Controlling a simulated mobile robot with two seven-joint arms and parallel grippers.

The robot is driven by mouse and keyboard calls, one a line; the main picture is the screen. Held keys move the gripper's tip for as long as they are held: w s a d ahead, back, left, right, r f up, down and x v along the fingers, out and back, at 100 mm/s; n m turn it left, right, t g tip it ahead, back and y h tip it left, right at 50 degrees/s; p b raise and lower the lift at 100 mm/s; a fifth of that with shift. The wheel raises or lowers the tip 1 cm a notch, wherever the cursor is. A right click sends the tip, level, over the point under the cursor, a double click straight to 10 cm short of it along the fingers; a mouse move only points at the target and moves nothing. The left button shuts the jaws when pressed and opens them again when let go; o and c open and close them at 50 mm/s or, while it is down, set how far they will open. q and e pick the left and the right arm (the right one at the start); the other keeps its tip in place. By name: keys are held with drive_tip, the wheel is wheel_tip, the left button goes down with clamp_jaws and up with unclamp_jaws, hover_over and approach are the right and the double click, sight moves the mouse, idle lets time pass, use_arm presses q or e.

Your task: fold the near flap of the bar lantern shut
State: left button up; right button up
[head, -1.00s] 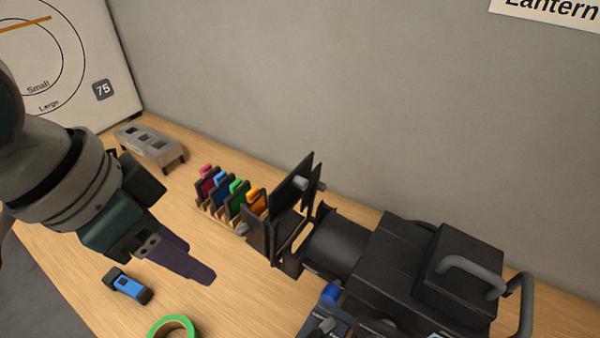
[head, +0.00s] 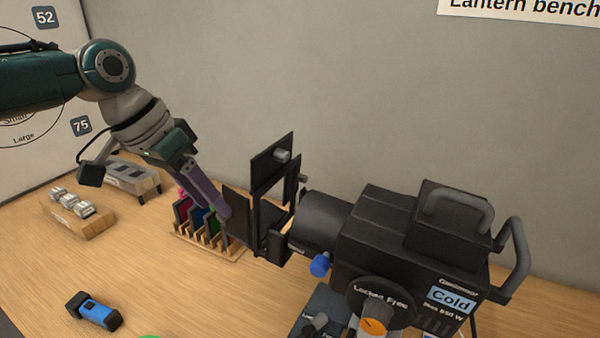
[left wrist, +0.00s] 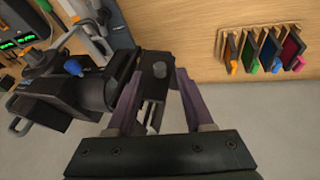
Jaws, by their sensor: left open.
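The bar lantern (head: 390,240) is a black lamp lying along the bench, its snout pointing left. Dark flaps stand out at its front: an upper one with a grey knob (head: 270,160) and a lower-left one (head: 238,208), which looks like the near flap. It juts out from the frame and is not folded over the opening. My left gripper (head: 226,214) is at the left of this flap; I cannot tell if they touch. In the left wrist view the jaws (left wrist: 160,76) are open, with a dark flap and grey knob between or beyond them. My right gripper is out of view.
A wooden rack (head: 212,250) of coloured filters stands just behind the gripper. A blue-and-black tool (head: 94,311) lies on the bench (head: 160,275). A grey slotted block (head: 133,178) and a wooden block with metal pieces (head: 74,212) are at the left. A blue knob (head: 320,265) sits under the snout.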

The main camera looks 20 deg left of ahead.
use_arm(q)
drive_tip(key=shift+x, duration=1)
clamp_jaws()
